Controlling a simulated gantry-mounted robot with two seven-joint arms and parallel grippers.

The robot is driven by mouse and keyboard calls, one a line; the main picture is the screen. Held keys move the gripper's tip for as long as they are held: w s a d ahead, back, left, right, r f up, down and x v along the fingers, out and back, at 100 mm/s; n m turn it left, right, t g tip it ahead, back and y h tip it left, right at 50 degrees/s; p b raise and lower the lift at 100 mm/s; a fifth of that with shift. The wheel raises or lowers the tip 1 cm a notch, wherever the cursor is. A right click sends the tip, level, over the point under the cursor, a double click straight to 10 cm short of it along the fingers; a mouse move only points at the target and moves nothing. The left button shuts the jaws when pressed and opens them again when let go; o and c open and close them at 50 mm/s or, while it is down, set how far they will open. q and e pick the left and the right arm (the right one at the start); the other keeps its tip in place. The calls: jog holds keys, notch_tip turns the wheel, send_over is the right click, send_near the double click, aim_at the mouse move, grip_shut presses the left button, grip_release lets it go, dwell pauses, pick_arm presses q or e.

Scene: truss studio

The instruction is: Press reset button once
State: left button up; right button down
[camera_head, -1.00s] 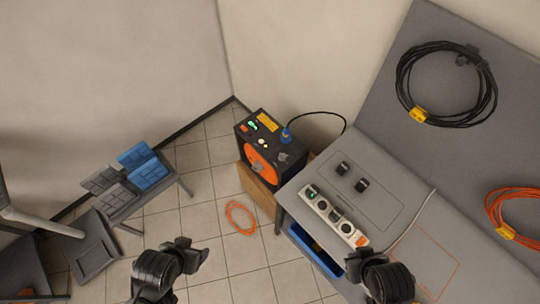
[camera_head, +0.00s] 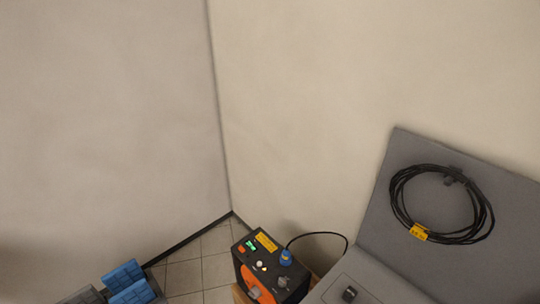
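A black unit (camera_head: 268,281) with an orange front (camera_head: 249,286) stands at the bottom middle. Its top carries a yellow label (camera_head: 266,241), a lit green part (camera_head: 251,246), a small orange-red patch (camera_head: 241,249), small pale round parts (camera_head: 258,264) and a blue plug (camera_head: 286,258) with a black cable. Which part is the reset button I cannot tell at this size. Neither of my grippers is in view. The lower part of the unit is cut off by the frame edge.
A grey bench (camera_head: 372,278) with a black socket-like piece (camera_head: 349,294) stands right of the unit. A coiled black cable (camera_head: 441,205) hangs on the grey panel behind it. Blue and grey bins (camera_head: 124,276) are at lower left. Walls fill the upper view.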

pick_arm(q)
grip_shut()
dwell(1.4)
